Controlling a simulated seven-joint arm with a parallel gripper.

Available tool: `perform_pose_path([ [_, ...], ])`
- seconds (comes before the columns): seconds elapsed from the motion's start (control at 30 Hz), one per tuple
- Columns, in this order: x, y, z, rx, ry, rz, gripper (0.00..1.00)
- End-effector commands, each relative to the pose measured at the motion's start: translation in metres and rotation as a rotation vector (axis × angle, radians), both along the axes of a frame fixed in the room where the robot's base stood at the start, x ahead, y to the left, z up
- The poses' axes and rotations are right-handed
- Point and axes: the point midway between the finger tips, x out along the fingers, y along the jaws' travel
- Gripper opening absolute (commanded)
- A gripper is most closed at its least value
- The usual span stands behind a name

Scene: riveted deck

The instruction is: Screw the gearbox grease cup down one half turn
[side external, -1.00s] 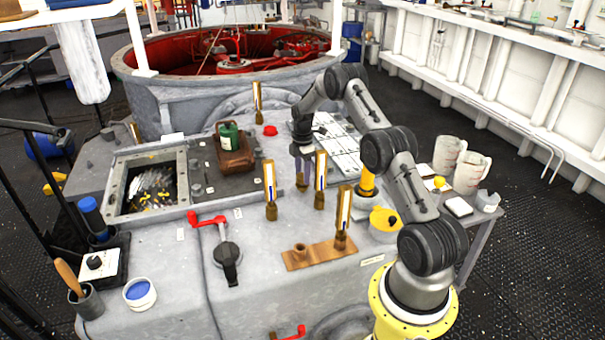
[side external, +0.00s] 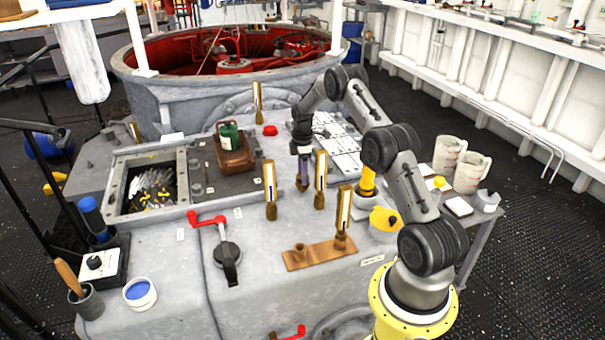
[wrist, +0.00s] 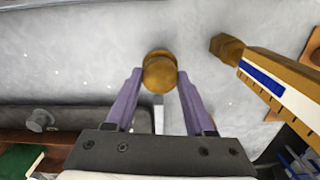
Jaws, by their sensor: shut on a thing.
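The brass grease cup (wrist: 158,80) sits between the two purple fingers of my gripper (wrist: 160,73) in the wrist view, its round cap seen from above. In the side external view my gripper (side external: 302,172) points straight down at the deck, and only a small brass part of the cup (side external: 302,187) shows below the fingers. The fingers are shut on the cup. The cup's lower part and thread are hidden.
Brass sight gauges stand close by, one just right of my gripper (side external: 320,180) and one to its left (side external: 270,190). A brown plate (side external: 305,258) carries another gauge in front. A yellow oil can (side external: 384,222) stands to the right.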

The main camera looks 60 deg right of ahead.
Motion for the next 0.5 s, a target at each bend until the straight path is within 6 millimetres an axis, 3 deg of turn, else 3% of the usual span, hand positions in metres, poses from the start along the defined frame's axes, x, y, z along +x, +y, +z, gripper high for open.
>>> perform_pose_path([
  [0.5, 0.0002, -0.0004, 0.0019, 0.0, 0.0, -0.491, 0.0],
])
